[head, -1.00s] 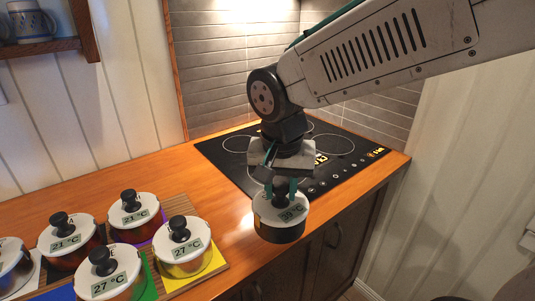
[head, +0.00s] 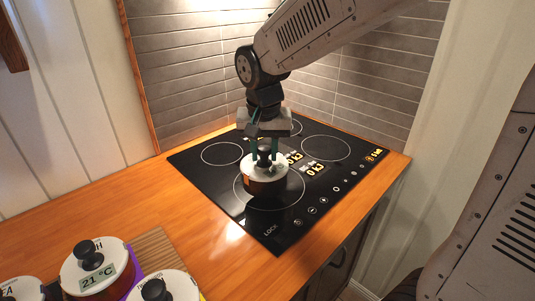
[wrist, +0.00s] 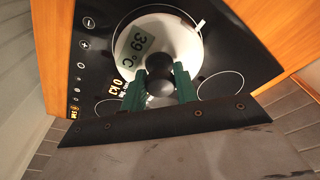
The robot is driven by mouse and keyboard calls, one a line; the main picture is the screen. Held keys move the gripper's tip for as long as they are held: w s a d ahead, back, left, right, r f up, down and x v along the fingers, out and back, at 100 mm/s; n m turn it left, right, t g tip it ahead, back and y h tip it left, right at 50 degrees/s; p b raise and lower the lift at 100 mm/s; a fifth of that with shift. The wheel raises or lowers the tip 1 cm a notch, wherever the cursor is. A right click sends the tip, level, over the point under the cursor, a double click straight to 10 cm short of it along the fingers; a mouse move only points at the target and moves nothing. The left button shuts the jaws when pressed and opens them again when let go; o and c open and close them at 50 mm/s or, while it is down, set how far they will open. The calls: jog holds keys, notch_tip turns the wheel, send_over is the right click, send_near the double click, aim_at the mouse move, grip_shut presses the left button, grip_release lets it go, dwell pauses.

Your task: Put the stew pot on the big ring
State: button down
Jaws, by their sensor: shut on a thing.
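My gripper (head: 264,156) is shut on the black lid knob of a pot (head: 262,177) with a white lid and a dark lower body. Its lid label reads 39 °C in the wrist view (wrist: 135,45); I cannot read a name on it. The pot is upright over the large front ring (head: 286,200) of the black cooktop, toward the ring's back-left side. It hides part of that ring. I cannot tell whether its base touches the glass. In the wrist view the green fingers of my gripper (wrist: 160,88) stand on both sides of the knob.
Other rings lie behind, at the left (head: 221,154) and right (head: 326,149); they are bare. Lit displays (head: 314,169) and touch controls run along the cooktop's right side. Other lidded pots (head: 97,268) stand at lower left. A tiled wall (head: 190,60) closes the back.

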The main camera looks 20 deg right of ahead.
jog(key=w+d, duration=0.1)
jog(key=w, duration=0.1)
jog(key=w+d, duration=0.2)
jog(key=shift+f, duration=0.2)
jog(key=shift+w+f, duration=0.2)
jog(key=shift+f, duration=1.6)
jog(key=shift+f, duration=0.15)
jog(key=c, duration=1.1)
grip_release()
